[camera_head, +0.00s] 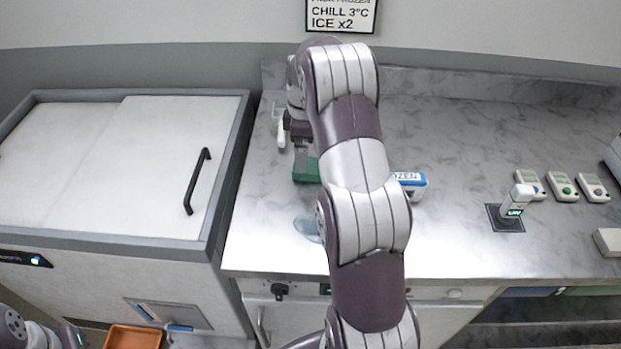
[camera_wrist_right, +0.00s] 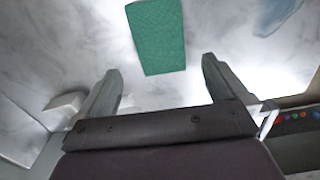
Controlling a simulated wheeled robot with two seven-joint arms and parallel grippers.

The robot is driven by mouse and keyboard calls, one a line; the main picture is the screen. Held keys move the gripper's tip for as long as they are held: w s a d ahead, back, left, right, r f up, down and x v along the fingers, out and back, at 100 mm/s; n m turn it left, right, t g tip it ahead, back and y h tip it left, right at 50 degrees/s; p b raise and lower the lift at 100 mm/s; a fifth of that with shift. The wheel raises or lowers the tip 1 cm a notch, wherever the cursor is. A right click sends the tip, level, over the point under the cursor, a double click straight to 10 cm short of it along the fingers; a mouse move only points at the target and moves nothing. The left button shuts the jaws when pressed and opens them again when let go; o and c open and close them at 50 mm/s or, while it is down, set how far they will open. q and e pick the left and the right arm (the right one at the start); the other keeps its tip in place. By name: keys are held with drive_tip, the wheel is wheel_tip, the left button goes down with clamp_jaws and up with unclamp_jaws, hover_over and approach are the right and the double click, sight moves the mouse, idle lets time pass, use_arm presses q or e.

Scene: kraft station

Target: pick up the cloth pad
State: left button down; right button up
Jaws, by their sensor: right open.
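The cloth pad is a green rectangle (camera_head: 305,170) lying on the marble-look counter, partly hidden by my right arm in the head view. In the right wrist view the cloth pad (camera_wrist_right: 158,38) lies beyond the fingertips, roughly centred between them. My right gripper (camera_wrist_right: 161,80) is open and empty, its two grey fingers spread wide and apart from the pad. In the head view my right gripper (camera_head: 301,140) is near the pad's far edge, mostly covered by the arm. Part of my left arm shows at the bottom left corner; its gripper is not visible.
A blue-and-white pack (camera_head: 408,181) lies right of my arm. A pale bluish clear item (camera_head: 307,229) lies nearer the counter's front. A scanner-like device on a stand (camera_head: 510,205) and several small meters are at right. A white chest freezer (camera_head: 110,165) stands left.

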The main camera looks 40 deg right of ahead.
sight(310, 165)
drive_tip(key=f+b, duration=0.2)
drive_tip(key=shift+s+d+f, duration=0.15)
drive_tip(key=shift+s+f, duration=0.05)
drive_tip(key=shift+f, duration=0.1)
drive_tip(key=shift+s+d+f+p, duration=0.15)
drive_tip(key=shift+s+f+p, duration=0.1)
drive_tip(key=shift+f+p, duration=0.2)
drive_tip(key=shift+s+d+f+p, duration=0.1)
drive_tip(key=shift+s+f+p, duration=0.1)
drive_tip(key=shift+f+p, duration=0.15)
drive_tip(key=shift+w+f, duration=0.1)
drive_tip(key=shift+f, duration=0.25)
drive_tip(key=shift+w+a, duration=0.1)
drive_tip(key=shift+a, duration=0.05)
drive_tip(key=c, duration=1.1)
use_arm(q)
drive_tip(key=shift+s+d+f, duration=0.15)
drive_tip(key=shift+d+f, duration=0.1)
drive_tip(key=shift+f, duration=0.25)
